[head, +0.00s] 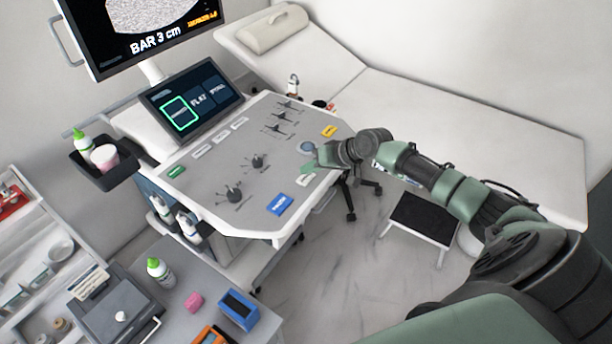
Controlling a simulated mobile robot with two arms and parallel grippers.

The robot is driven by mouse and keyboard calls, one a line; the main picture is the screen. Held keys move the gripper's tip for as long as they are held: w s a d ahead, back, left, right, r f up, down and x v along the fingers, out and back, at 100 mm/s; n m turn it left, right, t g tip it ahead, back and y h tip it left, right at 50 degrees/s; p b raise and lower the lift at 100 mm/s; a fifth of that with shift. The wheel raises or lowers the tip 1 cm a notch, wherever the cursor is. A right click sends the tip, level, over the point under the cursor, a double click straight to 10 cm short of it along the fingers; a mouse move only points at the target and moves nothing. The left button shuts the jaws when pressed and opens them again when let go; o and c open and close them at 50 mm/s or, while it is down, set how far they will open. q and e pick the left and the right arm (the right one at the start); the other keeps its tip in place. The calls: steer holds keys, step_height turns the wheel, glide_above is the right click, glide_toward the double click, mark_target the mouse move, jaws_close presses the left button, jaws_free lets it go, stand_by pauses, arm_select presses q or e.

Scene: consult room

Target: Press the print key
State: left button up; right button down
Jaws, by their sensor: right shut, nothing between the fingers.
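The console panel (215,205) of the ultrasound cart carries several coloured and white keys, and their lettering is too small to read surely. A blue key (279,204) lies near its front edge, a yellow key (328,130) at its right, a green key (177,171) at its left. I cannot tell which is the print key. My right gripper (312,163) is shut and empty over the panel's right edge, between the yellow and blue keys, close to a round control (306,147). Whether it touches the panel is unclear. My left gripper is out of view.
Dark knobs (258,162) and sliders (281,123) stand up from the panel. A touch screen (192,98) and a monitor (150,30) rise behind it. An exam couch (480,130) is at the right, a step stool (421,218) below. A side table (190,290) holds small items.

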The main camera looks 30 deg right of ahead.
mark_target(310, 179)
steer(key=shift+r, duration=0.15)
step_height(310, 179, up, 5)
steer(key=p, duration=0.4)
steer(key=shift+p, duration=0.35)
steer(key=shift+f, duration=0.2)
stand_by(0.3)
